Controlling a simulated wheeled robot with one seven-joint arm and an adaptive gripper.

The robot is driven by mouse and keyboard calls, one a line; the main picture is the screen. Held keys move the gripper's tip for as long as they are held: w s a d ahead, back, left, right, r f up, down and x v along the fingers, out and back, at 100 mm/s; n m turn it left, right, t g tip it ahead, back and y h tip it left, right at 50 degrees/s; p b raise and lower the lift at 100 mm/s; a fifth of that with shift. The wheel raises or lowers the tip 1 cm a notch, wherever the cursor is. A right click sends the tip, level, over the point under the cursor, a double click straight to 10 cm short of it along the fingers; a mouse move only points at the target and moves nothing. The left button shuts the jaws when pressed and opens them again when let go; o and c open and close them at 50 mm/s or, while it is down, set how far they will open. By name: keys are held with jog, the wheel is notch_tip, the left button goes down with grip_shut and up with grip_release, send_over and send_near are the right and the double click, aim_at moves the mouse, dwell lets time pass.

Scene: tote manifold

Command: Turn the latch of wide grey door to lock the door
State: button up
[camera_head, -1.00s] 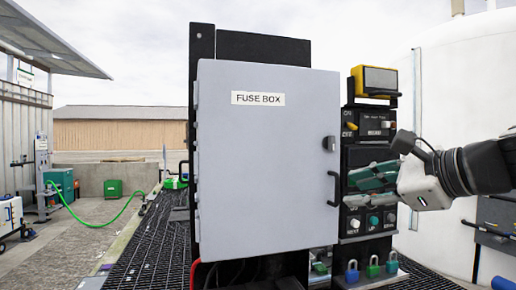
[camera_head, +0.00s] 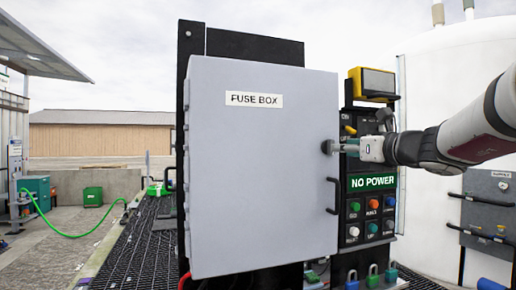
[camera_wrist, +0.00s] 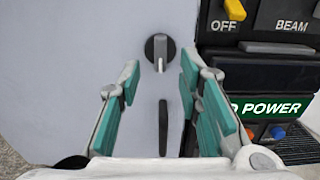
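The wide grey door (camera_head: 260,190), labelled FUSE BOX, looks shut or nearly so, hinged on its left side. Its latch (camera_wrist: 160,48) is a round black knob with a grey grip bar standing roughly vertical in the wrist view. A black pull handle (camera_wrist: 163,128) is below it; in the head view the handle (camera_head: 334,195) shows at the door's right edge. My gripper (camera_wrist: 160,70) is open, its teal-padded fingers spread to either side below the latch. In the head view my gripper (camera_head: 338,147) reaches the latch from the right and partly hides it. Contact cannot be told.
A black control panel (camera_head: 372,163) with a green NO POWER sign and several coloured buttons stands right of the door. A yellow lamp (camera_head: 374,82) is above it, and several padlocks (camera_head: 372,275) hang below. A white tank (camera_head: 450,95) is behind my arm.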

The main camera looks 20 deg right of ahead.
jog(key=shift+w, duration=2.25)
grip_shut()
